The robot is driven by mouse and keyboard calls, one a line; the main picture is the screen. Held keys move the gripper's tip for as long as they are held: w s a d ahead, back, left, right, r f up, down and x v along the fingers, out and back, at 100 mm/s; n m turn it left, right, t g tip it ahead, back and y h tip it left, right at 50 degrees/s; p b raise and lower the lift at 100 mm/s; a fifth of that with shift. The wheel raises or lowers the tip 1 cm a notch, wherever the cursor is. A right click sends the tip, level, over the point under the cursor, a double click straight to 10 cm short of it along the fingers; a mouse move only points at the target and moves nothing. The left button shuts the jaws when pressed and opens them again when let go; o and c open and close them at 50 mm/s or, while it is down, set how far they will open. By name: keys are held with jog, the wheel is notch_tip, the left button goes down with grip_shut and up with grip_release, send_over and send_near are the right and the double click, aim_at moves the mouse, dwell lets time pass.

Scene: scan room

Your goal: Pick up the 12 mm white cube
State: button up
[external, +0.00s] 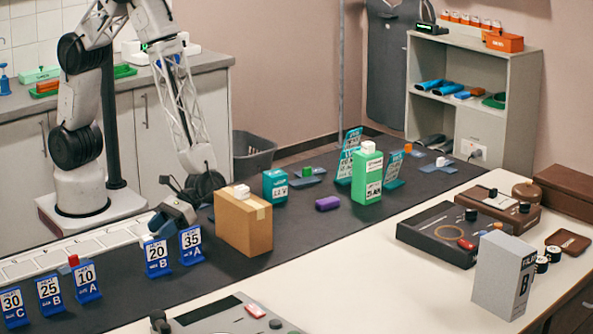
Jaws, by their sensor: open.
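Several small white pieces show, and I cannot tell by size which is the 12 mm white cube. One small white block (241,191) lies on top of the cardboard box (245,225). Another white piece (441,161) sits on a low dark stand toward the back right. A third white piece (368,147) tops the green bottle (367,176). A small pale piece (148,239) shows by the top of the blue "20 B" sign. My gripper (160,226) is open, low over the dark mat, just behind and above the "20 B" sign and left of the box; its fingertips are partly unclear.
Blue number signs (86,283) stand along the mat's front left, one with a red cube (73,260) at its top. A grey box (503,275) stands front right. Bare mat lies right of the cardboard box.

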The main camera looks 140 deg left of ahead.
aim_at(149, 236)
jog(key=shift+x, duration=1.65)
jog(key=shift+c, duration=0.4)
jog(key=c, duration=0.6)
jog(key=shift+r, duration=0.25)
jog(key=shift+a+r, duration=0.1)
jog(key=shift+r, duration=0.75)
jog(key=shift+s+r, duration=0.25)
jog(key=shift+r, duration=0.5)
jog(key=s, duration=0.5)
jog(key=s+r, duration=0.1)
jog(key=s, duration=0.4)
jog(key=s+a, duration=0.1)
jog(key=s, duration=0.4)
jog(key=shift+s+r, duration=0.2)
